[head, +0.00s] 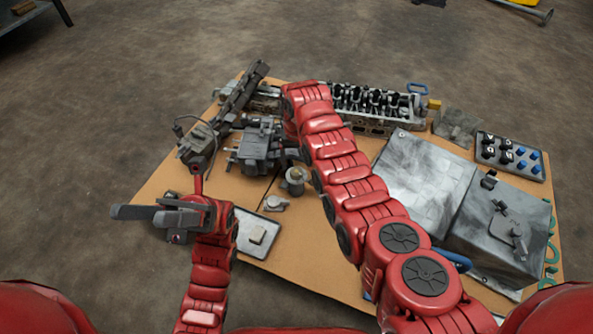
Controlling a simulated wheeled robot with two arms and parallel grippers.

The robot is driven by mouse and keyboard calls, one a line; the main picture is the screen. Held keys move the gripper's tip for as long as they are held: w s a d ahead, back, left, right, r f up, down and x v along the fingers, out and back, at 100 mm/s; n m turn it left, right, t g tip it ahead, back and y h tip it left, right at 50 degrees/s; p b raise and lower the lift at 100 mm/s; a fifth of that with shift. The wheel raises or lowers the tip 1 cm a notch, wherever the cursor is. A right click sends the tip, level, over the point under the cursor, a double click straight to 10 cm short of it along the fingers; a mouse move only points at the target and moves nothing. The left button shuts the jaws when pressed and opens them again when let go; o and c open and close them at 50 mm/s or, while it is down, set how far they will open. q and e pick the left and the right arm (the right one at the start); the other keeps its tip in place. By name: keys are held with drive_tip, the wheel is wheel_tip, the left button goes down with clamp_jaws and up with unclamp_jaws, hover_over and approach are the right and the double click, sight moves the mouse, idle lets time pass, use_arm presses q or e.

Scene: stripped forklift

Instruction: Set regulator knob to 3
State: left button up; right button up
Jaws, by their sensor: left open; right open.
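No scale or numeral is readable, so I cannot tell for sure which part is the regulator knob. A small round grey metal part (295,182) stands on the brown board, just left of my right arm. A grey box (490,248) at the right carries a plate with a lever-like fitting (511,231) and a small dark knob (489,180). My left gripper (135,213) is open and empty at the board's left edge, its fingers pointing left. My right gripper (242,154) seems to be open among grey parts at the upper left; its fingers blend with them.
A cylinder head (375,104) lies at the back of the brown board (315,248). A black tray (511,156) with several knob-like pieces is at the right. A flat grey panel (425,180) lies beside the box. A small tray (257,236) is at the front left.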

sight(296, 171)
wheel_tip(296, 171, down, 4)
drive_tip(key=shift+r+b, duration=0.1)
drive_tip(key=shift+b, duration=0.8)
use_arm(q)
drive_tip(key=s+a+r+m+t+y, duration=0.2)
drive_tip(key=s+a+m+t+y, duration=0.4)
drive_tip(key=s+t+y, duration=0.2)
drive_tip(key=shift+m+t, duration=0.4)
use_arm(e)
drive_tip(key=shift+c, duration=0.3)
use_arm(q)
drive_tip(key=shift+d, duration=0.1)
use_arm(e)
clamp_jaws()
